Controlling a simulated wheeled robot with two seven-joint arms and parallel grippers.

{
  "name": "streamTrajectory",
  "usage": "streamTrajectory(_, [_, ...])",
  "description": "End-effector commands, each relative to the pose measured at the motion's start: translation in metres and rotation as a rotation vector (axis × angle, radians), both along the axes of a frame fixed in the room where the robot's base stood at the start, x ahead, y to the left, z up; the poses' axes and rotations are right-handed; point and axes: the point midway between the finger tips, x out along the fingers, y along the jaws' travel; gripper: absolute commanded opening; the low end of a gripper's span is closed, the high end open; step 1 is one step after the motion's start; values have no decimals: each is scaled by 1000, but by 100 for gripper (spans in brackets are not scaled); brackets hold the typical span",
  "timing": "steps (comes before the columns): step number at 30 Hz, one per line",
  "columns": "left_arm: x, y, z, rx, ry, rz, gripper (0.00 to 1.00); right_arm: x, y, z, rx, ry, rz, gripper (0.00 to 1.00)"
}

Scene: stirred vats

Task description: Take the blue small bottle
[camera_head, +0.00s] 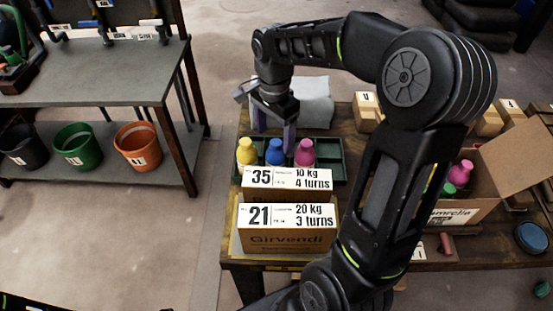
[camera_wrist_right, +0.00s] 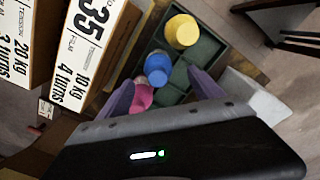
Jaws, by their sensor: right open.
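The blue small bottle (camera_head: 275,153) stands in a dark green divided tray (camera_head: 330,148), between a yellow bottle (camera_head: 246,153) and a pink bottle (camera_head: 305,154). My right gripper (camera_head: 275,138) is open and empty above and just behind the bottles. In the right wrist view the blue bottle (camera_wrist_right: 158,67) shows between the two purple fingertips (camera_wrist_right: 159,79), seemingly a little beyond them. The pink bottle (camera_wrist_right: 142,95) is partly hidden near one finger, and the yellow bottle (camera_wrist_right: 181,31) lies farther out. My left gripper is out of view.
Two labelled boxes, marked 35 (camera_head: 287,180) and 21 (camera_head: 287,225), stand in front of the tray. An open carton (camera_head: 465,211) with bottles is at right. Buckets (camera_head: 138,146) stand on the left shelf.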

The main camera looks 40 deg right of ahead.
Motion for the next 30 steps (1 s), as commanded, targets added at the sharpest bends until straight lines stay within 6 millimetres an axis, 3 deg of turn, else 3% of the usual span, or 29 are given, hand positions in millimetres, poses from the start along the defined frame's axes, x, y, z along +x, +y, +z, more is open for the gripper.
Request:
streamTrajectory(6, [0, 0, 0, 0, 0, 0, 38, -1, 0, -21, 1, 2, -1, 76])
streamTrajectory(17, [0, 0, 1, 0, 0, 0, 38, -1, 0, -25, 1, 2, 0, 76])
streamTrajectory(25, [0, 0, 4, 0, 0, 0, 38, -4, -1, -62, 2, 5, 0, 76])
streamTrajectory(30, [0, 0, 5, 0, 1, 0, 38, -4, -1, -74, 1, 2, 0, 76])
